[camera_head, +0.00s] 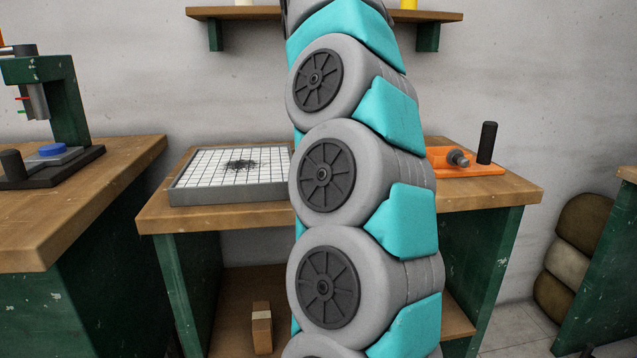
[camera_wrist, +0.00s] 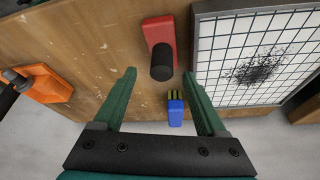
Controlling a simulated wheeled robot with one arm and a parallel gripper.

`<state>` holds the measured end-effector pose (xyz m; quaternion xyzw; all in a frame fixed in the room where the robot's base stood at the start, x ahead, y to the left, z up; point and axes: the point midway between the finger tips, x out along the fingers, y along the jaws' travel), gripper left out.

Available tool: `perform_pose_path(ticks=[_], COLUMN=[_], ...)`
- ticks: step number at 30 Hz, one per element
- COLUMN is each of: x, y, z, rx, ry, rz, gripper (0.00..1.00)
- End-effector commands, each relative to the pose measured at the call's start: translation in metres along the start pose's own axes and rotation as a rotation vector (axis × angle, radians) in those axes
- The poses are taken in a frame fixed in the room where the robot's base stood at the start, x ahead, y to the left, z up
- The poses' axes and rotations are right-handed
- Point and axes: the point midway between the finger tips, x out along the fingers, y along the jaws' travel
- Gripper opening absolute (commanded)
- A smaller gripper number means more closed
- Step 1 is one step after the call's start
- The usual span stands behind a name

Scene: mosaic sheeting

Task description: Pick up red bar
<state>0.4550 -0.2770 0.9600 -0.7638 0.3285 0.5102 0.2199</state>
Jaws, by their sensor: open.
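In the wrist view a red bar (camera_wrist: 158,28) lies on the wooden bench top, with a short black cylinder (camera_wrist: 162,66) at its lower end. My gripper (camera_wrist: 159,72) is open and empty, with its two green fingers spread wide. In the picture, the fingertips are on either side of the black cylinder's lower end, apart from it. Most of the red bar lies above the fingertips. In the head view, my arm hides the bar and the gripper.
A small blue object with yellow-green strips (camera_wrist: 175,113) shows between the fingers near the bench edge. A grey-framed white grid tray (camera_head: 232,194) is on one side of the bench. An orange tool with a black handle (camera_head: 468,160) is on the other.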

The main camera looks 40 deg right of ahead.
Motion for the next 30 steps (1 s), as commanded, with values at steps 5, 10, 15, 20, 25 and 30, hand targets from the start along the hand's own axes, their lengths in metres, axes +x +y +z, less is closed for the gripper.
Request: perform_pose_path(ticks=[5, 10, 15, 20, 25, 30], x=[0.018, 0.034, 0.048, 0.050, 0.050, 0.050], y=[-0.002, -0.002, -0.002, -0.002, -0.002, -0.002], z=[0.004, 0.004, 0.004, 0.003, 0.003, 0.003], rx=[-0.005, -0.003, -0.003, -0.001, -0.001, -0.001], ry=[-0.005, -0.002, -0.002, 0.001, 0.001, 0.000], rz=[0.001, -0.001, 0.001, 0.001, 0.001, 0.001], gripper=[0.74, 0.74, 0.74, 0.74, 0.70, 0.51])
